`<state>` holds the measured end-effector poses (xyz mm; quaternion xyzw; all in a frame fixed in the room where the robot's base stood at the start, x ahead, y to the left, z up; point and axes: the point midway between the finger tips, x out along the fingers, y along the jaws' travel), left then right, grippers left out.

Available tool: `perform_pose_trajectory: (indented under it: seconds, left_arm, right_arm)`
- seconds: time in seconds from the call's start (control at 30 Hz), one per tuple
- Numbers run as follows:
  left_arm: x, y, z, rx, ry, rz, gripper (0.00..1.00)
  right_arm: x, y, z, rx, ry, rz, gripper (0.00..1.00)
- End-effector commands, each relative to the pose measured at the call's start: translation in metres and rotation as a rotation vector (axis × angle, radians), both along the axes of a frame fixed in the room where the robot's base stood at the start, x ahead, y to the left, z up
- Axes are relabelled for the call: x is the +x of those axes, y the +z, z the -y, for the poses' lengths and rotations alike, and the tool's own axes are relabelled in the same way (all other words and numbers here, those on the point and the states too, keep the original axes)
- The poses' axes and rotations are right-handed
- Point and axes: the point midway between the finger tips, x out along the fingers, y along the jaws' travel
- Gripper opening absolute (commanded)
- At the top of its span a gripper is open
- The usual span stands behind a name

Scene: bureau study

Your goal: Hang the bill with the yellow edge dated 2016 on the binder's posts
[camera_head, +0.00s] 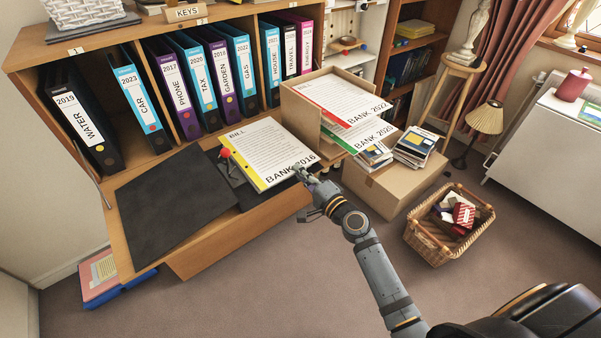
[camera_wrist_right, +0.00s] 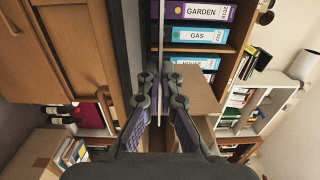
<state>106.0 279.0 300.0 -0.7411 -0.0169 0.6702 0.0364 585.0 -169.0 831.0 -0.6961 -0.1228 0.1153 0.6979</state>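The bill with the yellow edge (camera_head: 265,148), marked BANK 2016, is a white sheet over the right part of the open black binder (camera_head: 175,205). Its yellow edge faces left, beside the binder's red-knobbed lever (camera_head: 225,153). The posts are hard to make out. My right gripper (camera_head: 304,176) is at the bill's lower right corner. In the right wrist view the bill (camera_wrist_right: 160,40) shows edge-on as a thin strip between the fingertips (camera_wrist_right: 160,82), which look closed on it. My left gripper is not in view.
Labelled binders (camera_head: 205,80) stand upright behind the desk flap (camera_head: 215,248). A paper tray (camera_head: 300,105) holds other bills at right. A cardboard box (camera_head: 395,185) carries small stacks (camera_head: 415,145). A wicker basket (camera_head: 430,248) and blue and pink folders (camera_head: 103,278) are on the floor.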

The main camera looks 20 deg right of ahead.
Motion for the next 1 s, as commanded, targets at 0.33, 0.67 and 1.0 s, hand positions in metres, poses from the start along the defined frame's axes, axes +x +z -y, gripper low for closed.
perform_pose_trajectory:
  seconds: [0.33,0.67,1.0]
  left_arm:
    - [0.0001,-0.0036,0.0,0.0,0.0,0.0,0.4]
    - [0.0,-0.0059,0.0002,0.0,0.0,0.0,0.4]
    - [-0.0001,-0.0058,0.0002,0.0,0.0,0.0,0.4]
  right_arm:
    - [0.0,-0.0025,0.0,-0.001,0.0,0.001,0.0]
    - [0.0001,-0.0038,0.0001,-0.001,0.0,0.001,0.0]
    - [0.0,-0.0038,0.0,0.0,0.0,0.001,0.1]
